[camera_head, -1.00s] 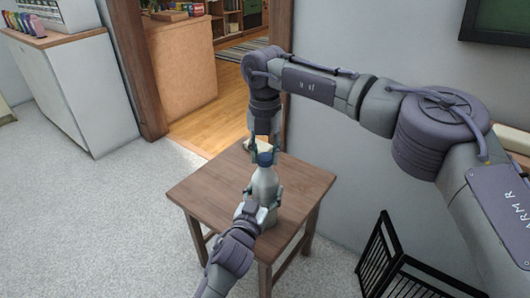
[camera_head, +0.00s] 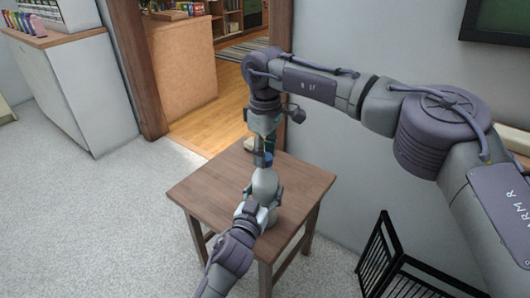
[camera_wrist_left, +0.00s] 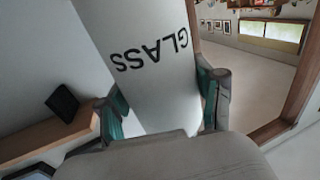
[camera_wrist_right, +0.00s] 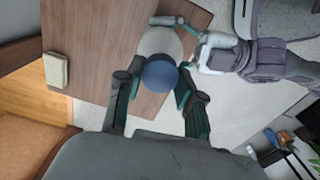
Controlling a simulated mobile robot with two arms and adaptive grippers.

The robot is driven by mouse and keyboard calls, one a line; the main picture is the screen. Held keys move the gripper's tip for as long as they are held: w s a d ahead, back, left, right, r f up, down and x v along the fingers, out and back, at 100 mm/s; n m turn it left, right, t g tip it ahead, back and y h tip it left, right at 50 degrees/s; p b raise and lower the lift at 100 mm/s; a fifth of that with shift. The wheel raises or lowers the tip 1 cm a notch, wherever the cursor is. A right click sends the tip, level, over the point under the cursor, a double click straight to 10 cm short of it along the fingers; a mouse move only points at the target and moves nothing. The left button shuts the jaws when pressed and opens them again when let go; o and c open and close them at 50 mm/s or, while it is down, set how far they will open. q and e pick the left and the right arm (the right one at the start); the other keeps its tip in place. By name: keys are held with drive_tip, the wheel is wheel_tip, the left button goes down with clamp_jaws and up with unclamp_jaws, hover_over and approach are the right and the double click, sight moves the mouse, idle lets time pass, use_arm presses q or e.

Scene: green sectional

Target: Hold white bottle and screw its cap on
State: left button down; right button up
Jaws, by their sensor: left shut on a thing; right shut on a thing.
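A white bottle (camera_head: 265,183) stands upright over the wooden table (camera_head: 205,188). The left wrist view shows its body (camera_wrist_left: 152,85) with the word GLASS. My left gripper (camera_head: 263,195) is shut around the bottle's body from the near side. A blue cap (camera_wrist_right: 158,75) is at the bottle's top. My right gripper (camera_head: 263,153) points straight down from above, its fingers shut on the cap's sides. In the head view the fingers partly hide the cap. The cap hides the bottle's neck in the right wrist view, so I cannot tell how the threads sit.
A small cream block (camera_wrist_right: 56,70) lies at the table's edge, partly behind my right gripper in the head view. A black rack (camera_head: 385,255) stands right of the table. A grey wall (camera_head: 345,180) is close behind. Open carpet (camera_head: 120,220) lies to the left.

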drive_tip(key=o, duration=0.7)
drive_tip(key=shift+r, duration=2.25)
drive_tip(key=shift+c, duration=0.3)
